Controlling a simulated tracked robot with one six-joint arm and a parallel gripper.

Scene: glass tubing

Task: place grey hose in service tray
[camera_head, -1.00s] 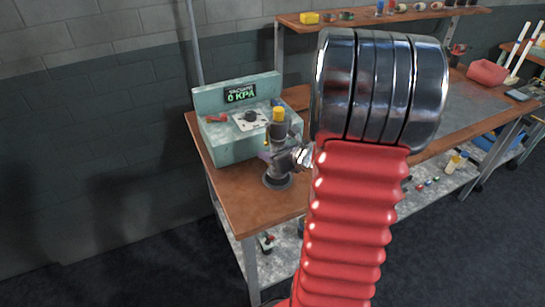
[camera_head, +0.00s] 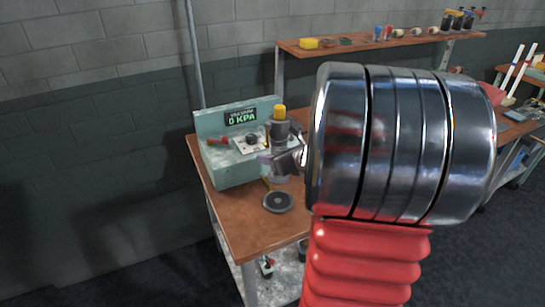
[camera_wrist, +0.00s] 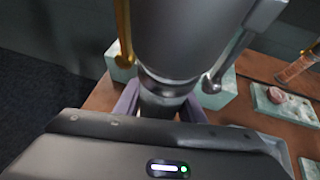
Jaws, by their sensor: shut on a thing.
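A grey cylindrical coupling (camera_head: 279,128) with a yellow top is held in the air above the workbench in the head view. In the wrist view the coupling (camera_wrist: 190,35) fills the upper middle, with a brass-coloured lever on its left and a grey one on its right. My gripper (camera_wrist: 160,105) has its purple fingers on either side of the coupling's dark narrow neck, shut on it. A flat dark round base (camera_head: 278,202) lies on the bench below it. I see no other grey hose, and no service tray I can make out.
A pale green gauge box (camera_head: 235,160) reading 0 KPA stands behind the coupling. My red ribbed arm and its chrome joint hide much of the bench's right side. The wooden bench top (camera_head: 240,225) is bare in front. A shelf (camera_head: 380,40) holds small parts.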

